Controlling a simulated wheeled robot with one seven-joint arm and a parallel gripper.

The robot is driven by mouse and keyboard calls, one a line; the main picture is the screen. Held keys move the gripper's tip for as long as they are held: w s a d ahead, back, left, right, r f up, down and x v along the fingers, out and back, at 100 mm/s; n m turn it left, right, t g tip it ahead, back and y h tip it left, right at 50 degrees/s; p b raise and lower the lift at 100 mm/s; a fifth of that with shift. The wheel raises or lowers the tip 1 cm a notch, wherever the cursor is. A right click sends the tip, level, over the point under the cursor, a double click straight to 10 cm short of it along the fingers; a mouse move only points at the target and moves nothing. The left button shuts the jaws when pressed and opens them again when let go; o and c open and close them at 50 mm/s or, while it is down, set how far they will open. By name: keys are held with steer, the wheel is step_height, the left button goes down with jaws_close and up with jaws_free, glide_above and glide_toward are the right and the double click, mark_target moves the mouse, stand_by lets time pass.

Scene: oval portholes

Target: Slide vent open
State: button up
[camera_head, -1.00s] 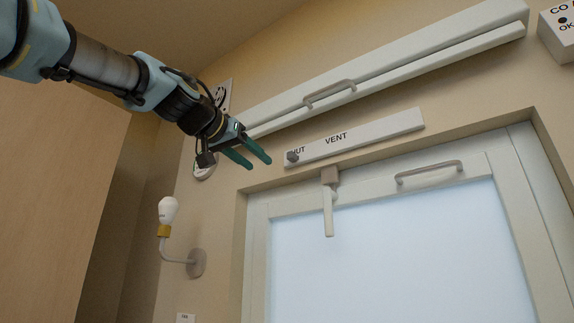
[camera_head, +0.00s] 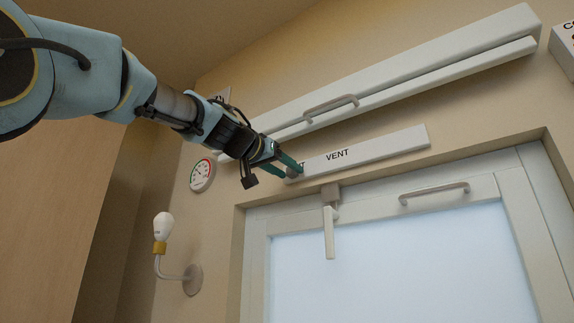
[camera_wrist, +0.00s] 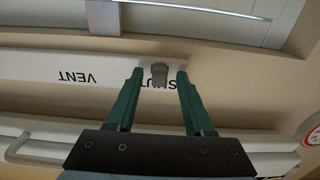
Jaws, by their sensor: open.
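The vent (camera_head: 375,148) is a long white bar labelled VENT on the wall above the window. Its small grey knob (camera_wrist: 159,75) is at the end marked SHUT, which is the left end in the head view. My gripper (camera_head: 291,171) is at that end. In the wrist view my gripper (camera_wrist: 158,73) has its two green fingers apart, one on each side of the knob, with gaps between them and it. The fingers partly cover the SHUT lettering. In the head view the fingers hide most of the knob.
A blind housing with a handle (camera_head: 331,106) runs above the vent. Below is the window frame with a latch (camera_head: 330,232) and a handle (camera_head: 434,193). A wall lamp (camera_head: 162,228) and a round gauge (camera_head: 202,175) are to the left.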

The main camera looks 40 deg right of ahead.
steer(key=shift+d, duration=0.15)
steer(key=shift+c, duration=0.2)
jaws_close()
stand_by(1.2)
